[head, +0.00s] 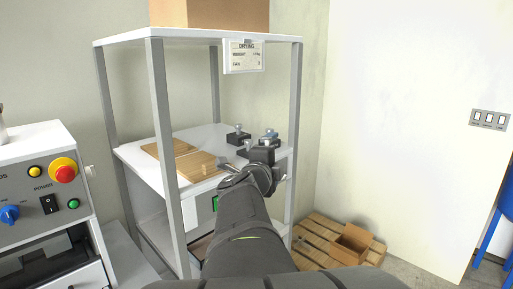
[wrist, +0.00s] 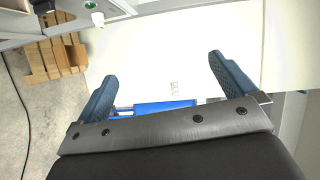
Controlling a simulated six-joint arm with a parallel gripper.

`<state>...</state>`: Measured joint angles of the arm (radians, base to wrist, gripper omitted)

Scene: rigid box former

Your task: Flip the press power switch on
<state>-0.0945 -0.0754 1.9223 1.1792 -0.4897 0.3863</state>
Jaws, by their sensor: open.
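The press control panel (head: 40,185) is at the left of the head view. Its black rocker power switch (head: 48,204) sits under the POWER label; whether it is on or off is too small to tell. My gripper (wrist: 162,68) is open, with its two blue-grey fingers apart and nothing between them. In the head view my gripper (head: 262,155) is in front of the shelf rack, well to the right of the panel and not touching the switch. My arm hides part of the rack. The switch does not show in the wrist view.
Beside the switch are a red stop button (head: 63,171), a blue knob (head: 10,214) and a green button (head: 73,204). The rack's grey post (head: 162,150) stands between panel and gripper. A wooden pallet (head: 318,252) lies right. A wall switch plate (head: 489,119) is far right.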

